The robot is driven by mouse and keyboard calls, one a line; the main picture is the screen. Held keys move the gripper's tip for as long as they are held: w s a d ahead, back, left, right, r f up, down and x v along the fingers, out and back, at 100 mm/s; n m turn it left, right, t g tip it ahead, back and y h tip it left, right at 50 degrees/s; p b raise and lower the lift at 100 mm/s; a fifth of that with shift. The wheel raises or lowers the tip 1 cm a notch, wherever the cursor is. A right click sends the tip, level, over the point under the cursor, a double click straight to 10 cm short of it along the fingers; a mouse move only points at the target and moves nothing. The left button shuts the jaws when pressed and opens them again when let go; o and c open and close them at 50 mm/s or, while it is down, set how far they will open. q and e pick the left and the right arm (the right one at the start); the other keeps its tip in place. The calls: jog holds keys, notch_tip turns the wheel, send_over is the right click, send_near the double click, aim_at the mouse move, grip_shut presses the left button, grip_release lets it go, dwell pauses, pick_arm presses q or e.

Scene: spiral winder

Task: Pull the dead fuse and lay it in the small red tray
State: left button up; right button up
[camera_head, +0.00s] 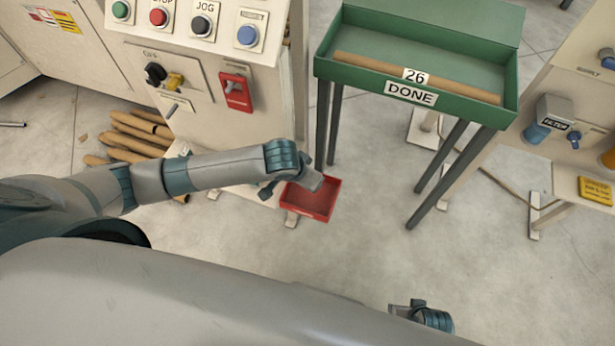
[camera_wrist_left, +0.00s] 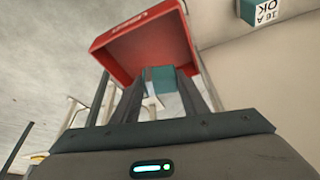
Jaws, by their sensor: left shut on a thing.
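In the left wrist view, my left gripper (camera_wrist_left: 160,92) is shut on a small teal block, the fuse (camera_wrist_left: 160,78), at its fingertips. No label shows on it. In the head view, my left gripper (camera_head: 316,181) is over the back part of the red tray (camera_head: 312,206), whose visible floor is empty. The held fuse cannot be made out there. My right gripper (camera_head: 405,311) shows only partly at the bottom; its jaws are unclear.
A teal block marked "16 A OK" (camera_wrist_left: 262,10) sits on the pale surface beside the tray. The control cabinet (camera_head: 210,60) stands behind my left arm. A green "DONE" rack (camera_head: 415,85) holding a tube stands at back right. Brown tubes (camera_head: 135,135) lie on the floor left.

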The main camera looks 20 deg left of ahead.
pick_arm(q)
jog(key=o, duration=1.1)
jog(key=shift+o, duration=0.2)
jog(key=shift+r, duration=0.1)
jog(key=shift+s+r, duration=0.2)
jog(key=shift+r, duration=0.3)
jog(key=p+v, duration=0.2)
jog(key=v, duration=1.4)
jog(key=shift+p, duration=0.3)
pick_arm(e)
notch_tip(320, 180, down, 6)
jog(key=s, duration=0.2)
jog(key=shift+d, duration=0.4)
pick_arm(q)
jog(key=shift+s, duration=0.1)
